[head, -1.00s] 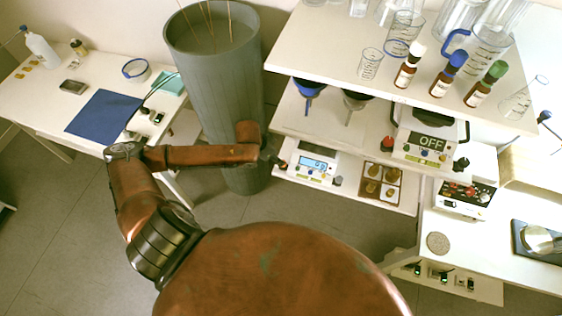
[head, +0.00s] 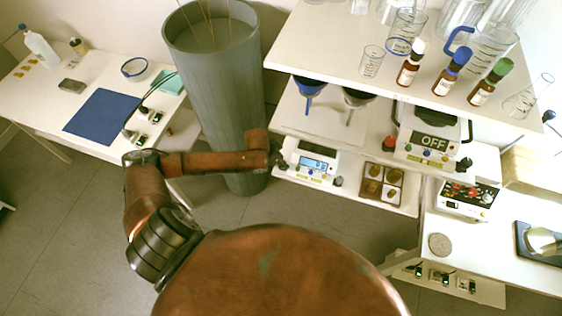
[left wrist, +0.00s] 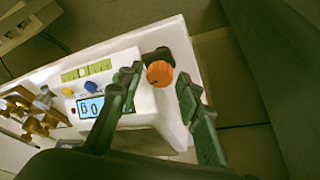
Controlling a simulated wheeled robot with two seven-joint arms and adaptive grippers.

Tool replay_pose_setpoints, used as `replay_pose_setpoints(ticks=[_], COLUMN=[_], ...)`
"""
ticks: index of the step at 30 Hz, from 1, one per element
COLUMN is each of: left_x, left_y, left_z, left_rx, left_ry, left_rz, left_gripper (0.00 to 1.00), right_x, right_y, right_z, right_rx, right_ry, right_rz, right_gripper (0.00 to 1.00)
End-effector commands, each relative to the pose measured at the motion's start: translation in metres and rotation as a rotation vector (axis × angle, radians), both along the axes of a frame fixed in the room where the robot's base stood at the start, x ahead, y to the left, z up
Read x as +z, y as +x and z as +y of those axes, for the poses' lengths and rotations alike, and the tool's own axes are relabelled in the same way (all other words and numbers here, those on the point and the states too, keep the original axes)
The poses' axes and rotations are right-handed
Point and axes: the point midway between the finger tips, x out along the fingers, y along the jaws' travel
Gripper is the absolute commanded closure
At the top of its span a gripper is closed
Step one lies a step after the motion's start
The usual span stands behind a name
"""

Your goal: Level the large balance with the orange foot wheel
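The white balance (head: 325,179) with a lit blue display stands on the lower shelf in the head view. In the left wrist view its casing (left wrist: 147,98) carries the blue display (left wrist: 92,106), a yellow-green strip (left wrist: 87,71) and small buttons. The orange foot wheel (left wrist: 160,73) sits at its corner beside a dark foot. My left gripper (left wrist: 158,79) is open, with its fingertips on either side of the wheel; I cannot tell whether they touch it. In the head view my left gripper (head: 276,160) is at the balance's left end, where the wheel is hidden. My right gripper is not in view.
A tall grey bin (head: 225,110) stands close behind my left forearm. A tray of brown pieces (head: 382,188) and a second balance reading OFF (head: 430,142) are to the right. The upper shelf (head: 320,50) with bottles and glassware overhangs the lower one.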

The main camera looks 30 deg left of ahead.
Motion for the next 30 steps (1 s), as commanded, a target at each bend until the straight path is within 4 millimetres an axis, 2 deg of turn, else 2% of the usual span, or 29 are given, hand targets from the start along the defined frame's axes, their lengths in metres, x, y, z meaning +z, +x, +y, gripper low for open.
replay_pose_setpoints(ticks=[2, 13, 19, 24, 30], left_x=[0.0, 0.0, 0.003, 0.004, 0.002], left_y=[0.0, 0.0, 0.0, 0.001, 0.001], left_z=[0.0, 0.0, 0.001, 0.002, 0.003], left_rx=[0.0, 0.0, -0.037, -0.157, -0.254], left_ry=[0.0, 0.0, 0.0, 0.002, 0.001], left_rz=[0.0, 0.001, 0.001, 0.001, 0.001], left_gripper=[0.74, 1.0, 1.0, 1.0, 1.0], right_x=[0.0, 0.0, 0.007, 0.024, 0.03], right_y=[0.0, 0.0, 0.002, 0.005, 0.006], right_z=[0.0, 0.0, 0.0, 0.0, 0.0], right_rx=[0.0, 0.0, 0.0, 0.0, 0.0], right_ry=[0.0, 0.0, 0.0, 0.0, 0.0], right_rz=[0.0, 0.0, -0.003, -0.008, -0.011], right_gripper=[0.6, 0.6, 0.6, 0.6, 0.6])
